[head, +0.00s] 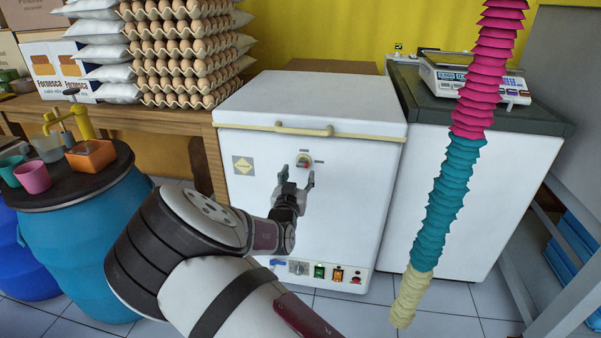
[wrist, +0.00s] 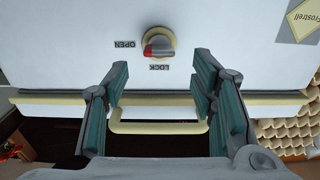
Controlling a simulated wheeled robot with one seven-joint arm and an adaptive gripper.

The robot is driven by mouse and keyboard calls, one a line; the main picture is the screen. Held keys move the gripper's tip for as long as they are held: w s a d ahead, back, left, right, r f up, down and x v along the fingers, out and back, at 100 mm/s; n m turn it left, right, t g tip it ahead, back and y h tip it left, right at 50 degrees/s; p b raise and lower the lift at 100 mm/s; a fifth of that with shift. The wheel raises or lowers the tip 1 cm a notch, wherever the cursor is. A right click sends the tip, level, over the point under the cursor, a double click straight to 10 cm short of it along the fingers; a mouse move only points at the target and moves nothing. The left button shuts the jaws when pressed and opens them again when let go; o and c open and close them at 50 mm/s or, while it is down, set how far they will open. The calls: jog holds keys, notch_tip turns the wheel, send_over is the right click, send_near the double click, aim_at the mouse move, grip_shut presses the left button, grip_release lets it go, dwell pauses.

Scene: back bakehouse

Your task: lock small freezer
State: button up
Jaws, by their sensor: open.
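The small white freezer (head: 240,115) stands in the middle of the head view with its lid down. Its round lock knob (head: 304,160) is high on the front, below the cream handle (head: 300,130). In the wrist view, upside down, the knob (wrist: 158,43) has a red end pointing left toward the OPEN label (wrist: 125,44). The LOCK label (wrist: 159,68) is beside the knob, toward the handle. My gripper (head: 297,178) is open and empty in front of the knob; its fingers (wrist: 160,68) stand apart on either side of the knob's line, not visibly touching it.
A white chest with a dark top (head: 490,120) carrying a scale (head: 475,78) stands at right. A ribbed coloured tube (head: 450,185) hangs before it. Egg trays (head: 182,55) sit on a wooden table (head: 110,113) at left. A blue barrel (head: 85,240) stands in front.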

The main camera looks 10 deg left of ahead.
aim_at(302, 166)
jog(key=shift+w+d+b, duration=0.1)
jog(key=shift+w+b, duration=0.35)
jog(key=shift+w, duration=1.9)
jog(key=c, duration=1.1)
